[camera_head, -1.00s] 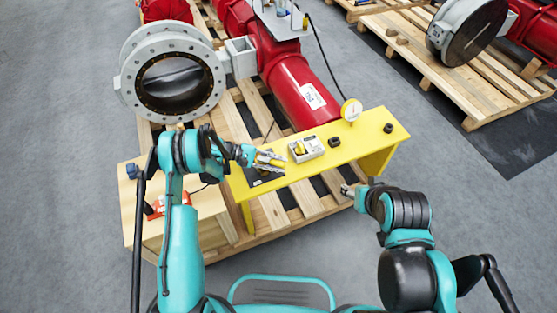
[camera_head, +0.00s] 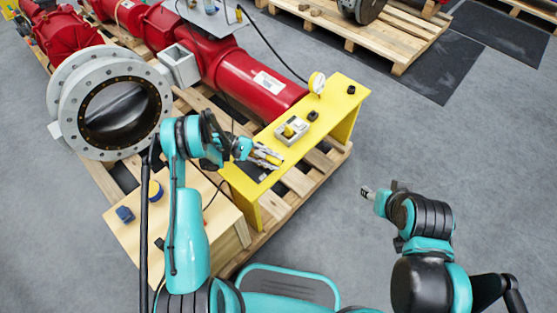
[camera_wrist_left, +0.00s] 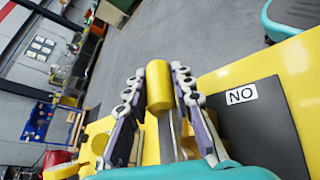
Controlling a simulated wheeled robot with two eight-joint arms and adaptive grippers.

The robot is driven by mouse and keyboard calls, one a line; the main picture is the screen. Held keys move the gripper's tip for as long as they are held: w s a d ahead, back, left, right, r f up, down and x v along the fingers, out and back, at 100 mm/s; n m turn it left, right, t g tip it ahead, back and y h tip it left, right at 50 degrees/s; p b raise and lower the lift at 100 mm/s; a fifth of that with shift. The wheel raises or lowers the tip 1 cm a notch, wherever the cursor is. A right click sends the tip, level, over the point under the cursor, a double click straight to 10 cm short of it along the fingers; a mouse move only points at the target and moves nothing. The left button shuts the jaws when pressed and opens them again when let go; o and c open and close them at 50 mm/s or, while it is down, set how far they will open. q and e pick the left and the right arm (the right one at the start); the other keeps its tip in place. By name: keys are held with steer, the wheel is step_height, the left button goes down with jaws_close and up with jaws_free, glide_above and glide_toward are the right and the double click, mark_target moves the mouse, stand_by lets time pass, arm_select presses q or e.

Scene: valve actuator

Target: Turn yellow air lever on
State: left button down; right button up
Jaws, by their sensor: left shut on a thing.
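My left gripper (camera_head: 268,158) is above the yellow bench (camera_head: 343,100), just left of a small pale block with a yellow part (camera_head: 291,130). In the left wrist view its two fingers (camera_wrist_left: 157,95) are shut on a yellow cylindrical lever handle (camera_wrist_left: 158,84), which has a grey metal stem. In the head view the fingers largely hide this lever. A black plate with a "NO" label (camera_wrist_left: 241,94) lies on the bench right of the fingers. My right gripper (camera_head: 380,191) is over bare floor, away from the bench; its finger opening is unclear.
A dial gauge (camera_head: 317,83) and small black knobs (camera_head: 351,89) are on the bench. Behind it is a red actuator (camera_head: 245,75) with a grey round valve (camera_head: 110,105). A wooden box (camera_head: 215,228) at left bears blue items (camera_head: 125,214). Open floor lies at right.

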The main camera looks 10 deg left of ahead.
mark_target(274, 159)
stand_by(0.4)
arm_select(q)
steer(key=c, duration=1.3)
jaws_free()
steer(key=shift+r, duration=0.1)
step_height(274, 159, up, 10)
steer(key=shift+f, duration=0.1)
